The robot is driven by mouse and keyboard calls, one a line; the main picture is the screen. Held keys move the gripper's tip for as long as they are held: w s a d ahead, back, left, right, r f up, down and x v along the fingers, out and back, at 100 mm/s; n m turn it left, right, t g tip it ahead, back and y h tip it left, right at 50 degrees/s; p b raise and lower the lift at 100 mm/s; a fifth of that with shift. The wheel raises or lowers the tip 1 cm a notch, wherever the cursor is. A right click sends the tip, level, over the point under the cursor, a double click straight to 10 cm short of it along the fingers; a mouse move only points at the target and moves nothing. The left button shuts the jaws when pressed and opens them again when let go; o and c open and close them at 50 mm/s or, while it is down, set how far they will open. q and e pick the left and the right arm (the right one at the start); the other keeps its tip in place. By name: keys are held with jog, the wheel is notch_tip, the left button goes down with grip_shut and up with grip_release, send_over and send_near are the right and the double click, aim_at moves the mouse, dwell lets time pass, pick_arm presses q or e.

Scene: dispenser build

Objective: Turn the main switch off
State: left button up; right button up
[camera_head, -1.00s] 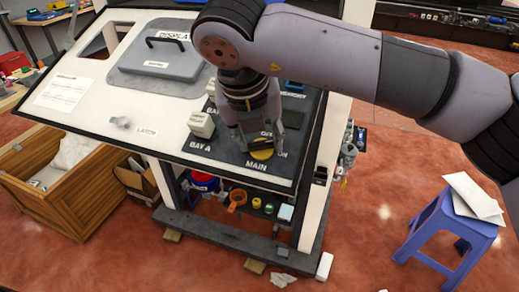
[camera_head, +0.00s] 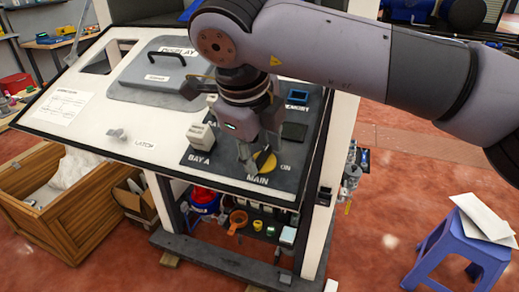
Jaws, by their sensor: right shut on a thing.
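The main switch (camera_head: 268,165) is a round yellow disc above the MAIN label on the dark panel (camera_head: 220,171) of the slanted console. An ON label is at its right. My right gripper (camera_head: 252,163) comes down from above. Its fingers are close together and shut on the switch, over the disc's left side. The fingers hide the switch's handle and the label to its left, so I cannot tell exactly where the handle points. My left gripper is not in view.
A white BAY A switch block (camera_head: 201,137) stands left of the gripper, with a black block (camera_head: 294,131) and a blue MEMORY piece (camera_head: 298,96) to its right. A grey latch knob (camera_head: 117,134) and a display lid (camera_head: 166,72) are further left. A blue stool (camera_head: 460,240) stands at right.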

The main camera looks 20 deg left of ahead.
jog(key=shift+n, duration=1.1)
jog(key=o, duration=1.2)
jog(key=shift+c, duration=0.2)
jog(key=v, duration=1.2)
